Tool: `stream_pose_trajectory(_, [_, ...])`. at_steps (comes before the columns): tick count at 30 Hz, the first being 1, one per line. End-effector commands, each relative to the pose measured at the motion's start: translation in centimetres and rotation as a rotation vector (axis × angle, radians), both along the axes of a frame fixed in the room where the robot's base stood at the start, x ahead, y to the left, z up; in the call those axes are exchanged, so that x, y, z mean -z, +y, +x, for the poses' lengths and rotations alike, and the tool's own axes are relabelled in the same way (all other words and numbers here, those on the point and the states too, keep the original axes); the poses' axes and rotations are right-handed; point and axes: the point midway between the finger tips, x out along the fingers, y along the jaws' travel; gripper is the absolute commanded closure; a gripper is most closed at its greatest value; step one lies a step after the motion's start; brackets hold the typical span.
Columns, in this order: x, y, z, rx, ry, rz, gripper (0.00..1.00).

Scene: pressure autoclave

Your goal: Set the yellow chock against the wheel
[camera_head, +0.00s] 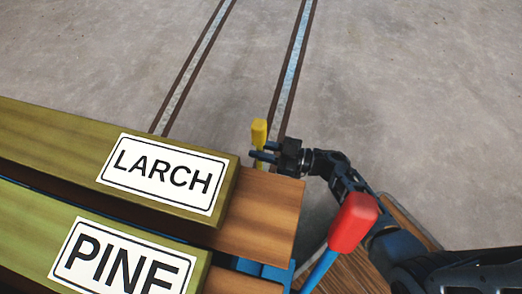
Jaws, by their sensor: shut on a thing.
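The yellow chock (259,133) shows as a small upright yellow piece just past the end of the stacked boards. My gripper (262,154) is shut on it, with the dark fingers reaching in from the right and the chock's top standing above them. A little yellow also shows below the fingers. The chock is near the right-hand rail (293,60), but I cannot tell whether it touches the rail or is held above it. No wheel can be made out; the boards cover the area beneath them.
A board labelled LARCH (60,135) and one labelled PINE (35,220) lie at the left, over brown boards (262,215). A red-topped blue lever (352,222) stands close to my arm. A left rail (195,65) crosses open concrete floor (420,90).

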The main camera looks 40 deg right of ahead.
Motion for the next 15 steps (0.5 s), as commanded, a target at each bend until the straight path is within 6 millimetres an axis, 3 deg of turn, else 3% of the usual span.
stream_pose_trajectory(12, [0.35, -0.05, 0.11, -0.001, -0.004, 0.001, 1.00])
stream_pose_trajectory(13, [0.46, -0.02, 0.03, 0.000, -0.002, -0.001, 0.72])
stream_pose_trajectory(15, [0.42, -0.03, 0.02, 0.000, -0.002, -0.001, 0.66])
